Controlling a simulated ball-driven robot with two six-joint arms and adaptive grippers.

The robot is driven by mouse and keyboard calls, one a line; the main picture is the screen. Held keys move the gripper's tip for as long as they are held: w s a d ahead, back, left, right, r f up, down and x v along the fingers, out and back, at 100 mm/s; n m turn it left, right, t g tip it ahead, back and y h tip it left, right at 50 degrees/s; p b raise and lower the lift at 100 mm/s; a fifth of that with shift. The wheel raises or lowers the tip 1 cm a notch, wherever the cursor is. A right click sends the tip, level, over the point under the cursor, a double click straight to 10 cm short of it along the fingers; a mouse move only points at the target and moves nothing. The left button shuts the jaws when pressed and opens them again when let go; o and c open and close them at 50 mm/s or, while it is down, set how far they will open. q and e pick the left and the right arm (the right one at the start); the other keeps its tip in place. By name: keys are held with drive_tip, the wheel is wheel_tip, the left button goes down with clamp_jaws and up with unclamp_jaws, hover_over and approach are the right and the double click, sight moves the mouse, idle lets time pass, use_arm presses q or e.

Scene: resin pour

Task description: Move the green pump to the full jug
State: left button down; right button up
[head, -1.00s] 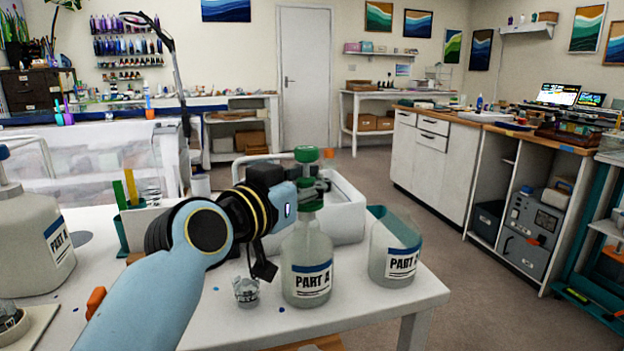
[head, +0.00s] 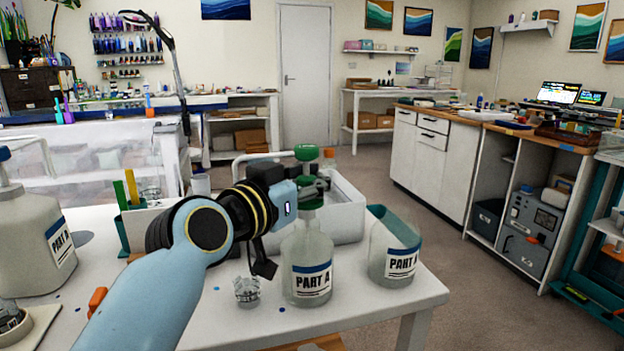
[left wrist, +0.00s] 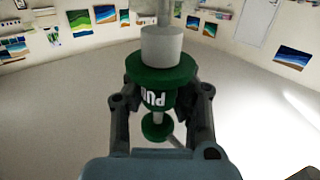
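The green pump (head: 307,153) stands upright above the clear jug (head: 309,262) labelled PART A. My left gripper (head: 312,190) is at the pump's collar. In the left wrist view its fingers flank and seem to touch the green pump (left wrist: 158,93), with a white cylinder and a narrower grey tube beyond the collar. That view does not show the jug; I cannot tell how far the tube is inside it. My right gripper is not in view.
A cut-open teal-rimmed PART A container (head: 393,248) stands to the right of the clear jug. A white tub (head: 345,212) is behind it, and a small clear cup (head: 246,291) in front left. The white table (head: 390,310) ends nearby on the right.

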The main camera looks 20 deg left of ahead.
use_arm(q)
drive_tip(key=shift+f, duration=0.3)
idle(0.4)
drive_tip(key=shift+f+b, duration=0.8)
drive_tip(key=shift+f, duration=0.15)
drive_tip(key=shift+f+b, duration=0.3)
idle(0.3)
drive_tip(key=c, duration=1.2)
unclamp_jaws()
